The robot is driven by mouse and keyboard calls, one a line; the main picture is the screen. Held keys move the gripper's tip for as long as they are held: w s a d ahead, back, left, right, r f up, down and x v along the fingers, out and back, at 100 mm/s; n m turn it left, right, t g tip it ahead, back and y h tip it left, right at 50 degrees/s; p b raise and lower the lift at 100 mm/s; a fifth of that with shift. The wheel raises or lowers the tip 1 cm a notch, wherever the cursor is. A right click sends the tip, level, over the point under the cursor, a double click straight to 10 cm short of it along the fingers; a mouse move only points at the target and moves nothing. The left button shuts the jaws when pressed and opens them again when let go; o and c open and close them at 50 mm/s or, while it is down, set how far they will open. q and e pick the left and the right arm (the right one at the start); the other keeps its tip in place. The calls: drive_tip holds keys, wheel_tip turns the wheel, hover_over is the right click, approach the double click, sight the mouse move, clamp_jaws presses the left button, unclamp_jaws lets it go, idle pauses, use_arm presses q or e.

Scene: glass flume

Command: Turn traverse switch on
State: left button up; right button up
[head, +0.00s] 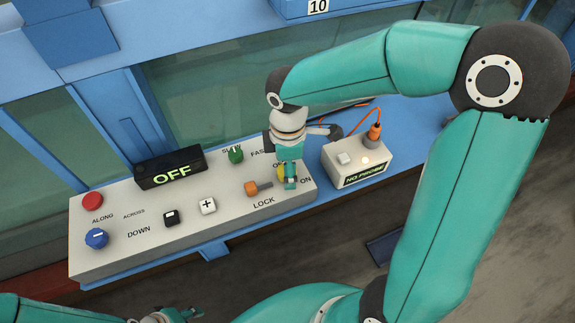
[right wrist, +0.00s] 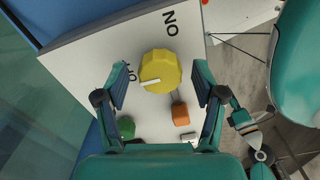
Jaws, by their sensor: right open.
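The traverse switch is a yellow knob (right wrist: 160,72) on the grey control panel (head: 130,262). Its white pointer line is turned toward the OFF lettering, which one finger partly covers in the right wrist view. The ON lettering (right wrist: 170,23) is on another side of the knob. My right gripper (right wrist: 161,88) is open, with one finger on each side of the knob and visible gaps between. In the head view the right gripper (head: 290,182) hides most of the knob (head: 281,172). My left gripper (head: 185,314) is at the bottom edge, away from the panel.
The black display (head: 171,168) reads OFF. An orange LOCK lever (head: 258,188) and a green SLEW/FAST-side knob (head: 236,154) are close to the yellow knob. A box reading NO PROBE (head: 358,160) stands right of the panel. A red button (head: 92,201) and blue knob (head: 96,238) are at left.

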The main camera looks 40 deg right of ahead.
drive_tip(key=c, duration=1.1)
drive_tip(key=shift+c, duration=0.2)
